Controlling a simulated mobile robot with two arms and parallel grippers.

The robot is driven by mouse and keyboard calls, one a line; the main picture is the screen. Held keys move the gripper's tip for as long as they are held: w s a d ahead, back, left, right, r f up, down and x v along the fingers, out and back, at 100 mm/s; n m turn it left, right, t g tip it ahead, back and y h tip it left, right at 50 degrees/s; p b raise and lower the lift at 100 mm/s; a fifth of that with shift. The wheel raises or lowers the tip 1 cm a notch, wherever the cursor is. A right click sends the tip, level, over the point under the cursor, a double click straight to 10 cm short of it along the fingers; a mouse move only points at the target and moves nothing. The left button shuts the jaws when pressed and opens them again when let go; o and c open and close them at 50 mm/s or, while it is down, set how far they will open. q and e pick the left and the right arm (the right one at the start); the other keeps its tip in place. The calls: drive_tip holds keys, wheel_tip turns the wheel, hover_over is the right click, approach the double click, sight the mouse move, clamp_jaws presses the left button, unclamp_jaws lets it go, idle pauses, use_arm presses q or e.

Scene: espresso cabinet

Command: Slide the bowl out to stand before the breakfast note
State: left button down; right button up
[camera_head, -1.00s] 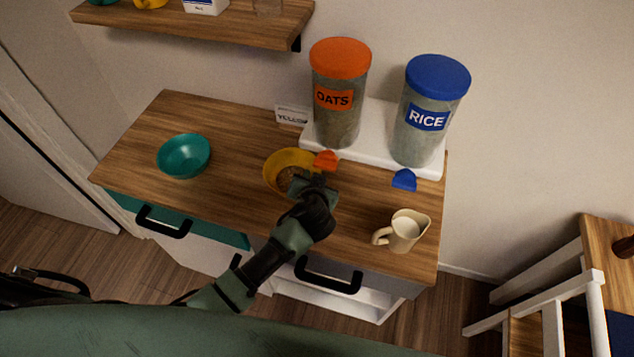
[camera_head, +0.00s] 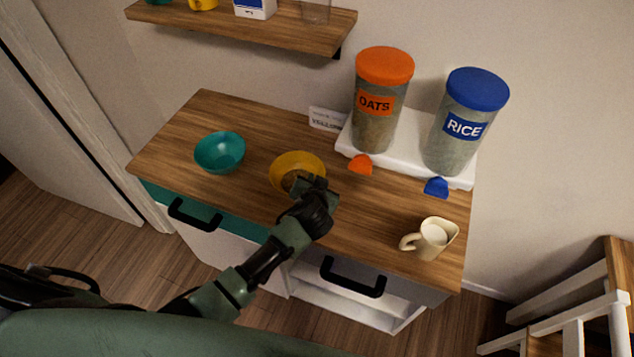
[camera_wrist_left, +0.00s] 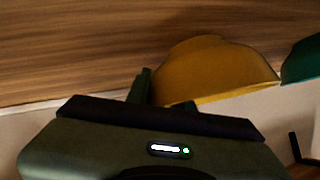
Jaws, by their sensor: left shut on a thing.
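The yellow bowl (camera_head: 290,163) stands on the wooden cabinet top, with something brownish inside. My left gripper (camera_head: 316,187) is shut on its near right rim; the fingers hide part of it. In the left wrist view the yellow bowl (camera_wrist_left: 215,68) is beyond my left gripper (camera_wrist_left: 143,88), and the bowl's contact with the top is not clear. The small white note card (camera_head: 327,118) stands at the back edge, left of the jars, its print too small to read surely. The bowl is in front of the card and somewhat left of it. My right gripper is not in view.
A teal bowl (camera_head: 220,152) stands left of the yellow bowl. An orange scoop (camera_head: 360,164) and a blue scoop (camera_head: 436,187) lie before the white riser (camera_head: 405,152) with OATS (camera_head: 376,128) and RICE (camera_head: 458,150) jars. A cream jug (camera_head: 430,238) stands at the front right.

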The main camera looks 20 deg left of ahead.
use_arm(q)
drive_tip(key=c, duration=1.1)
unclamp_jaws()
drive_tip(key=shift+c, duration=0.2)
drive_tip(key=b+v, duration=0.1)
drive_tip(key=v, duration=0.5)
drive_tip(key=shift+s+r, duration=0.15)
drive_tip(key=shift+s, duration=0.1)
drive_tip(key=shift+s+d+r, duration=0.1)
drive_tip(key=shift+s+r, duration=0.25)
drive_tip(key=shift+s, duration=0.05)
